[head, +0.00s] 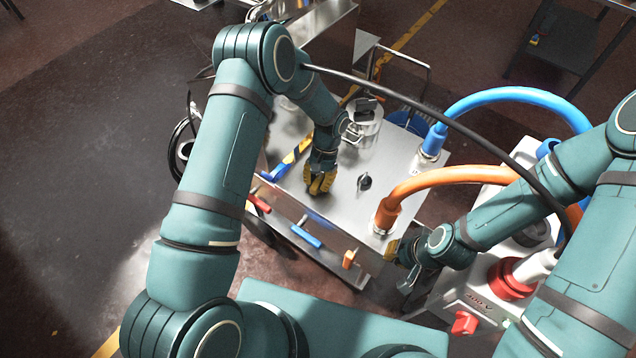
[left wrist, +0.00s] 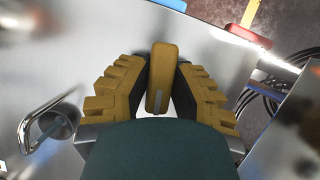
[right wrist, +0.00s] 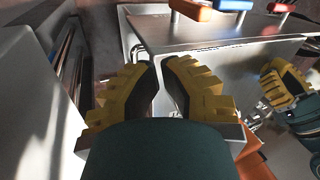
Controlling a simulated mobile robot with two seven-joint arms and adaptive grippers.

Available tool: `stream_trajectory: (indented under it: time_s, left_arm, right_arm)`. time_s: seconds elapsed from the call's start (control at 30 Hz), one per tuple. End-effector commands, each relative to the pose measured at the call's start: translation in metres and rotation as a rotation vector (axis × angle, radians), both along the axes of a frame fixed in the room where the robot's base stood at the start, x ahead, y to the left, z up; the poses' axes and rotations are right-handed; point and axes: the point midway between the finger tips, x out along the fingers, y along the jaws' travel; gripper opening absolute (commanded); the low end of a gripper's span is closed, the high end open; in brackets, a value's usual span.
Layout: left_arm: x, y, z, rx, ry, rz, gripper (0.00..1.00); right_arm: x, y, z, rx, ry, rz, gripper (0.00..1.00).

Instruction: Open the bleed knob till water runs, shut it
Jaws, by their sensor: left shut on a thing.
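My left gripper (head: 320,183) reaches down over the metal cabinet top (head: 335,215), near its front left part. In the left wrist view its yellow fingers (left wrist: 161,85) are shut on a yellow bar-shaped knob (left wrist: 161,62) with a grey stripe. In the head view the fingers hide this knob. I cannot read a label on it. A black knob (head: 365,182) stands free on the top, to the right. My right gripper (head: 400,265) is by the cabinet's front right corner, its fingers (right wrist: 161,70) nearly together and empty. I see no running water.
Red (head: 259,203), blue (head: 306,236) and orange (head: 348,260) handles line the cabinet front. Blue (head: 510,95) and orange (head: 440,180) hoses rise at the right. A metal canister (head: 362,125) stands behind. A white unit with red fittings (head: 465,323) is at lower right.

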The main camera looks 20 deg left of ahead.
Motion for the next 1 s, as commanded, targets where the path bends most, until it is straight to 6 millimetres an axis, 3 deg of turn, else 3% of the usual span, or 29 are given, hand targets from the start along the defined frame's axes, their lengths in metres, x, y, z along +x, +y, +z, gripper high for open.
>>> stream_trajectory:
  time_s: [0.5,1.0]
  left_arm:
    - [-0.0019,0.0012,-0.0017,0.001,0.005,0.449,0.00]
    - [-0.0020,0.0012,-0.0014,0.002,0.005,0.631,0.00]
  right_arm:
    - [0.0019,-0.0003,-0.0084,-0.001,-0.005,-0.002,0.00]
    - [0.0022,-0.0003,-0.0093,-0.001,-0.005,-0.002,0.00]
